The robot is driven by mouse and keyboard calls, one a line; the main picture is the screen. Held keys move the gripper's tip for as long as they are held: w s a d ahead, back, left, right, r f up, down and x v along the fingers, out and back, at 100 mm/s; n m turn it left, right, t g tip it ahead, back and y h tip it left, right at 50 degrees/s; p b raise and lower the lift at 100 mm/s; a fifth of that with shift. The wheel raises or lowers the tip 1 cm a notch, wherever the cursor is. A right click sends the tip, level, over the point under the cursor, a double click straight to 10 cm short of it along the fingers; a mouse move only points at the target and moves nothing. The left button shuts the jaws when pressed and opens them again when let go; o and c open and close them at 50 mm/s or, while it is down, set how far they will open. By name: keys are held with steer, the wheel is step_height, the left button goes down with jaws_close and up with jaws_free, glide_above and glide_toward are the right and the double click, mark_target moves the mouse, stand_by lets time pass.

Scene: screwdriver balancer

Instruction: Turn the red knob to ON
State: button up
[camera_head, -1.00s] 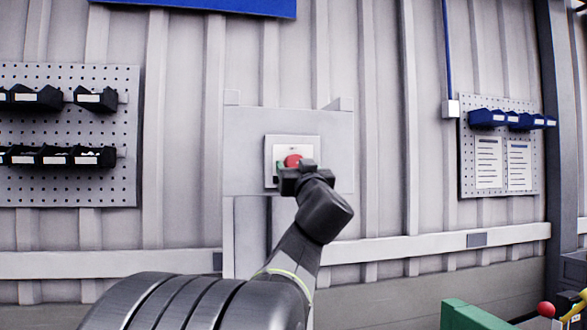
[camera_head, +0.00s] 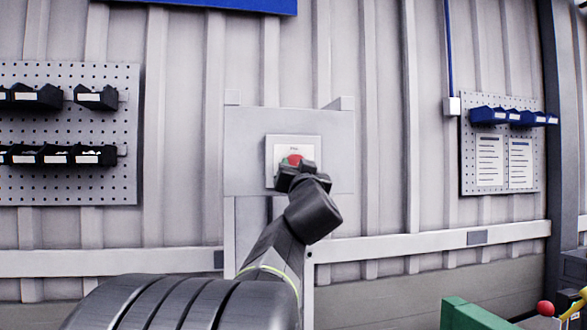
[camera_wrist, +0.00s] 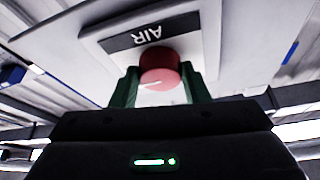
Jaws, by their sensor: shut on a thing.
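The red knob (camera_head: 294,159) sits on a white plate (camera_head: 281,150) on a grey wall panel. In the wrist view the knob (camera_wrist: 160,70) shows between my two green fingers, below a dark label reading "AIR" (camera_wrist: 146,34). A short white mark shows on the knob's face. My gripper (camera_wrist: 160,88) is shut on the knob, and its wrist is tilted in the head view. My gripper (camera_head: 292,168) hides the lower part of the knob and plate there. I cannot read any ON or OFF marking.
A pegboard with black bins (camera_head: 70,130) hangs at left. A pegboard with blue bins (camera_head: 500,150) and papers hangs at right. A green object (camera_head: 468,314) stands at lower right. The wall around the panel is clear.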

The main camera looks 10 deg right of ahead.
steer(key=o, duration=1)
steer(key=shift+c, duration=0.2)
steer(key=b+v, duration=0.2)
steer(key=v, duration=1.1)
steer(key=shift+s, duration=0.4)
steer(key=shift+a, duration=0.1)
steer(key=p+x, duration=0.1)
steer(key=x, duration=1.2)
steer(key=shift+w+n+p, duration=0.35)
steer(key=shift+n+p, duration=0.05)
